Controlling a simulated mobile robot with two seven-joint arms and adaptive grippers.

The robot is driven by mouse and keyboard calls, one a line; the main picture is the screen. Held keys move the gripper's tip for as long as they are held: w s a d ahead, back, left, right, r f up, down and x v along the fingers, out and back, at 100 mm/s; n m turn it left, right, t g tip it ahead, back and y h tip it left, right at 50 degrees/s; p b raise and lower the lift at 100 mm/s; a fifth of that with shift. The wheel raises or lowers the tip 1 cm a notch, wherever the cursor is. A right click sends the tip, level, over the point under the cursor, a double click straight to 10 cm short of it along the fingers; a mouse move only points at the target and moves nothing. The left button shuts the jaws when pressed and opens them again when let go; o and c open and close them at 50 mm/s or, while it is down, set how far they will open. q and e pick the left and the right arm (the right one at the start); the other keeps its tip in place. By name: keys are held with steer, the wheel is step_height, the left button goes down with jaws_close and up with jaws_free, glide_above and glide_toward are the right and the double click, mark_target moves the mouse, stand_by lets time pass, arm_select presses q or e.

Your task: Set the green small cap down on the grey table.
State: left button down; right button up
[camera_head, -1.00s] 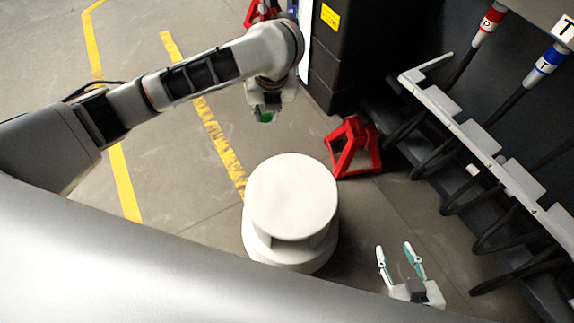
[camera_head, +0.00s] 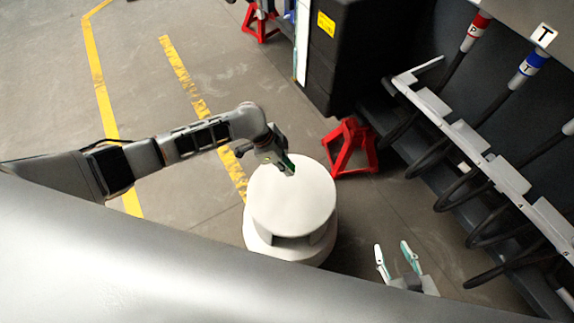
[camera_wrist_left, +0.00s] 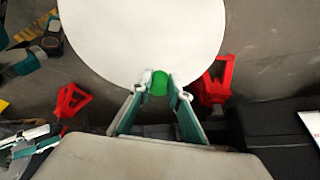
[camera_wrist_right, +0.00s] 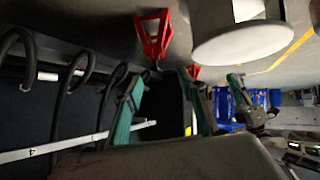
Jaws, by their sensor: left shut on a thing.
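The green small cap (camera_wrist_left: 159,83) is held between the fingertips of my left gripper (camera_wrist_left: 165,90) in the left wrist view. In the head view my left gripper (camera_head: 287,169) is at the far left edge of the round, pale table (camera_head: 295,203), over its top in the picture. The table's top is bare and flat. I cannot tell the exact gap between the cap and the top. My right gripper (camera_head: 394,251) is open and empty, to the right of the table; its spread fingers also show in the right wrist view (camera_wrist_right: 160,95).
A red stand (camera_head: 350,147) is on the floor just beyond the table, and another red stand (camera_head: 260,22) is farther back. A dark chassis with hoses and a pale rail (camera_head: 460,135) fills the right side. The floor to the left is clear.

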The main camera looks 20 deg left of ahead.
mark_target(290, 179)
steer(key=shift+w+r, duration=0.1)
arm_select(q)
steer(key=shift+r, duration=0.15)
steer(key=shift+s+f, duration=0.1)
steer(key=shift+f, duration=0.45)
step_height(290, 179, down, 4)
steer(key=shift+f+b, duration=0.15)
steer(key=shift+b, duration=1.1)
steer(key=shift+f, duration=0.4)
steer(key=shift+f+b, duration=0.25)
steer(key=shift+b, duration=0.1)
steer(key=c, duration=1.8)
jaws_free()
steer(key=shift+a, duration=0.1)
arm_select(e)
steer(key=shift+a+f, duration=0.25)
steer(key=shift+f, duration=0.5)
